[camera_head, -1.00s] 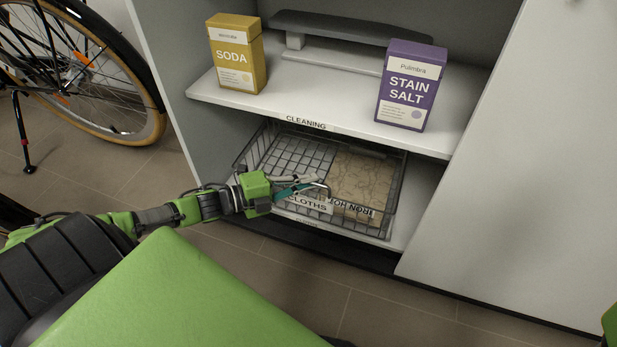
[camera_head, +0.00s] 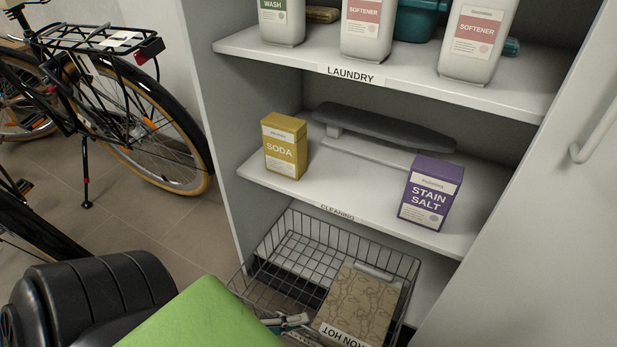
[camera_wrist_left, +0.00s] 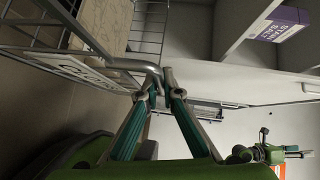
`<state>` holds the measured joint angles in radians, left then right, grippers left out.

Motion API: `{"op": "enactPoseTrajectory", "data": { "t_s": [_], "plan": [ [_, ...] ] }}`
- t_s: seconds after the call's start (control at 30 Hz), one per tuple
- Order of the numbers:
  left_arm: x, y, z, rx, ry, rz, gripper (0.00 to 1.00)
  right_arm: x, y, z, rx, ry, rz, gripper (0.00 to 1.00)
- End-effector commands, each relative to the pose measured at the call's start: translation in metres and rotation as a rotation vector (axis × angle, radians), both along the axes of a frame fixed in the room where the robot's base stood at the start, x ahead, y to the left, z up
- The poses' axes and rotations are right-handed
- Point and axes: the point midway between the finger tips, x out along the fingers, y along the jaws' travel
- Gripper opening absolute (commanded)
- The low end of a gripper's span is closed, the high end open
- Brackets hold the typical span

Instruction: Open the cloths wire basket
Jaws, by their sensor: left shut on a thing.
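The wire basket (camera_head: 392,246) is at the bottom of the cabinet, below the shelf labelled CLEANING. It stands out beyond the front of the cabinet. It holds a tan patterned box (camera_head: 360,300) marked IRON HOT; its left part looks empty. My left gripper (camera_head: 292,321) is at the basket's front, at the bottom edge of the head view. In the left wrist view its teal fingers (camera_wrist_left: 156,88) are shut on the basket's metal handle (camera_wrist_left: 138,68), beside the white label plate (camera_wrist_left: 85,70). What looks like my right gripper (camera_wrist_left: 296,154) shows small at the right there; its jaws are unclear.
A yellow SODA box (camera_head: 285,146) and a purple STAIN SALT box (camera_head: 431,192) stand on the shelf above, before a grey ironing board (camera_head: 385,128). Bottles stand on the LAUNDRY shelf (camera_head: 400,84). A white door (camera_head: 540,230) is at the right, a bicycle (camera_head: 130,110) at the left.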

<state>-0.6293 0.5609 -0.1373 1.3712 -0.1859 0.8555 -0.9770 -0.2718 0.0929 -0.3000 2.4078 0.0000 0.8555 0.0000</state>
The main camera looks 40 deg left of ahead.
Motion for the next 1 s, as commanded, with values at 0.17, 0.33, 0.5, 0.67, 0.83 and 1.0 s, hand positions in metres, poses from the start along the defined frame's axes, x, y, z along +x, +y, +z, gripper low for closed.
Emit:
{"op": "enactPoseTrajectory", "data": {
  "t_s": [0.17, 0.33, 0.5, 0.67, 0.83, 1.0],
  "plan": [
    [-0.021, -0.004, 0.001, 0.000, 0.001, 0.003, 0.00, -0.001, -0.001, -0.002, 0.002, 0.027, 0.001, 0.40],
    [-0.030, -0.006, 0.000, 0.002, 0.000, 0.003, 0.00, -0.002, -0.001, -0.004, 0.004, 0.036, 0.001, 0.40],
    [-0.032, -0.006, -0.001, 0.002, 0.000, 0.002, 0.00, -0.003, -0.001, -0.005, 0.004, 0.037, 0.002, 0.40],
    [-0.032, -0.006, -0.001, 0.002, 0.000, 0.002, 0.00, -0.003, -0.001, -0.005, 0.004, 0.036, 0.002, 0.40],
    [-0.031, -0.006, -0.001, 0.002, 0.000, 0.002, 0.14, -0.003, -0.001, -0.005, 0.004, 0.036, 0.002, 0.40],
    [-0.031, -0.006, 0.000, 0.001, 0.000, 0.001, 0.14, -0.003, -0.001, -0.005, 0.003, 0.037, 0.002, 0.40]
  ]
}}
